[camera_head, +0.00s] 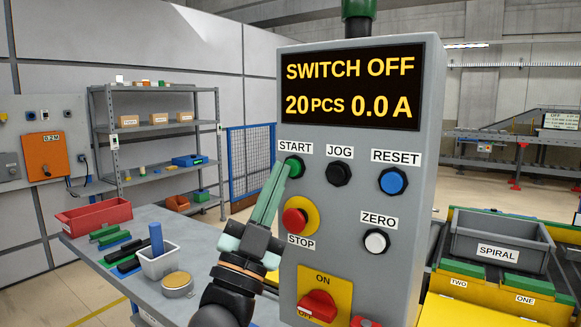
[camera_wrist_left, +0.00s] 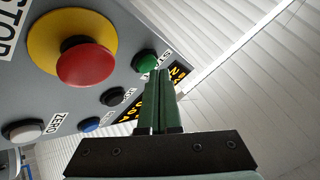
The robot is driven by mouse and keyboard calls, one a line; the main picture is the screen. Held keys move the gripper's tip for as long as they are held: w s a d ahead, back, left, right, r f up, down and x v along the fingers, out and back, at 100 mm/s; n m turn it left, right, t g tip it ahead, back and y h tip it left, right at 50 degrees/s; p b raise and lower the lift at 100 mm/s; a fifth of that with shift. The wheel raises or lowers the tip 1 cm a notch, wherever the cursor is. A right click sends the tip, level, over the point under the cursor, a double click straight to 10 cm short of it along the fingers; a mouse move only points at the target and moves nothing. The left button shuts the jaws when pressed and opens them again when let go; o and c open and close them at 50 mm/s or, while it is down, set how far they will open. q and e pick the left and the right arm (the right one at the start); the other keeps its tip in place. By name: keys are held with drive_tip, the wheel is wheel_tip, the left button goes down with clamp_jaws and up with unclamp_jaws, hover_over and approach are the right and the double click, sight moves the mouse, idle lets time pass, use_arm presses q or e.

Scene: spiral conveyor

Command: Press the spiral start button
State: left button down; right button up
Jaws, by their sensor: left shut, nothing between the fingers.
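The green START button (camera_head: 295,166) sits at the upper left of the grey control box (camera_head: 368,255), under its START label. It also shows in the left wrist view (camera_wrist_left: 144,61). My left gripper (camera_head: 288,168) is shut and empty, its fingertips right at the green button and overlapping its left side. In the left wrist view the fingertips (camera_wrist_left: 159,76) point towards the button, a little right of and below it; I cannot tell whether they touch it. The display (camera_head: 351,88) reads SWITCH OFF, 20 PCS, 0.0 A. My right gripper is not in view.
The red STOP button (camera_head: 294,221) is just below START, close beside my gripper. Black JOG (camera_head: 338,173), blue RESET (camera_head: 392,181) and white ZERO (camera_head: 376,242) buttons are to the right. A red rotary switch (camera_head: 318,306) is below. A bench (camera_head: 95,255) with bins stands left.

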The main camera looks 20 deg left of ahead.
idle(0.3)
use_arm(q)
drive_tip(key=shift+w, duration=0.2)
drive_tip(key=shift+w+d, duration=0.15)
drive_tip(key=shift+w, duration=0.05)
idle(0.5)
drive_tip(key=shift+s, duration=0.1)
drive_tip(key=shift+s+a, duration=0.25)
drive_tip(key=shift+s, duration=0.45)
